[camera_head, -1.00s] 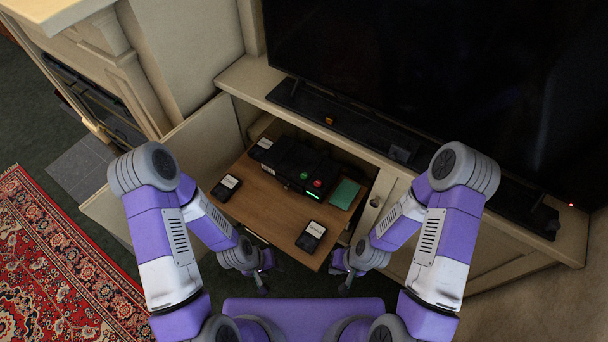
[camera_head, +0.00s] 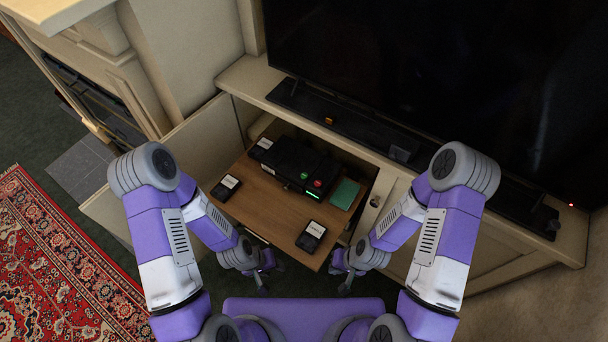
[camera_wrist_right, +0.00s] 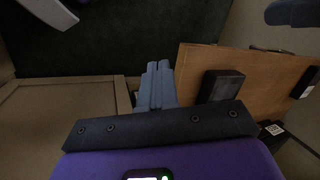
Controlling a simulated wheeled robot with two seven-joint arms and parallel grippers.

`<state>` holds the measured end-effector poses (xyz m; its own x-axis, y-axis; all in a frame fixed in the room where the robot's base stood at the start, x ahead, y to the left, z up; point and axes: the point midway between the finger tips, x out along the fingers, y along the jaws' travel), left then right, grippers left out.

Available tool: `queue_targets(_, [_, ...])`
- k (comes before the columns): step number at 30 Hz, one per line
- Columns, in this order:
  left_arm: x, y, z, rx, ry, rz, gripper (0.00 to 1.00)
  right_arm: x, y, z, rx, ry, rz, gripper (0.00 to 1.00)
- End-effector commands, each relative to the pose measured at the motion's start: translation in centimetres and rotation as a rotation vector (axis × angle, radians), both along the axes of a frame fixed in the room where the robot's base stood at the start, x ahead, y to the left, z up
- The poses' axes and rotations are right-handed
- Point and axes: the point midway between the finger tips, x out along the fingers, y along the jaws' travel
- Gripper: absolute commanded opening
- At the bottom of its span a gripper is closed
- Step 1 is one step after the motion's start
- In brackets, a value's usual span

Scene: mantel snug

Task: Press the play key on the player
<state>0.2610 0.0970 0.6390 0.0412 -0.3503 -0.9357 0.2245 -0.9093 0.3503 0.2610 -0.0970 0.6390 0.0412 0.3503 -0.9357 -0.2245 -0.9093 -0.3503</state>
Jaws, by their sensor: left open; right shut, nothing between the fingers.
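The black player (camera_head: 296,166) sits on a wooden pull-out shelf (camera_head: 264,212) inside the open cabinet. On its front end it has a green key (camera_head: 304,176), a red key (camera_head: 317,184) and a lit green strip (camera_head: 312,195). Which key is play cannot be read. My left gripper (camera_head: 264,284) hangs in front of the shelf's near edge, apart from the player, open and empty. My right gripper (camera_head: 345,283) is right of it, beyond the shelf's near right corner. Its fingers show shut and empty in the right wrist view (camera_wrist_right: 155,85), beside the shelf.
Black cartridges with white labels lie on the shelf: at the near end (camera_head: 311,236), the left (camera_head: 226,187) and behind (camera_head: 261,148). A green block (camera_head: 345,194) lies right of the player. The cabinet top (camera_head: 250,80) overhangs the back, under a television (camera_head: 420,80).

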Motion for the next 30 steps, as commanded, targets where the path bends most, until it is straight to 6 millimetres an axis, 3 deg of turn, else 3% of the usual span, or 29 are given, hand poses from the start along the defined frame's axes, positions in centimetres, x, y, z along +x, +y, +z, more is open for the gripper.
queue_targets(8, [0.0,0.0,0.2,0.000,0.000,0.000,0.43,0.0,0.0,0.2,0.000,0.000,0.000,0.00])
queue_targets(14, [0.0,0.0,2.5,0.000,0.000,0.000,0.43,0.0,0.0,2.5,0.000,0.000,0.000,0.00])
queue_targets(27, [0.0,0.0,14.7,0.000,0.000,0.000,0.43,0.0,0.0,14.7,0.000,0.000,0.000,0.00])
queue_targets(30, [0.0,0.0,16.5,0.000,0.000,0.000,0.43,0.0,0.0,16.5,0.000,0.000,0.000,0.00])
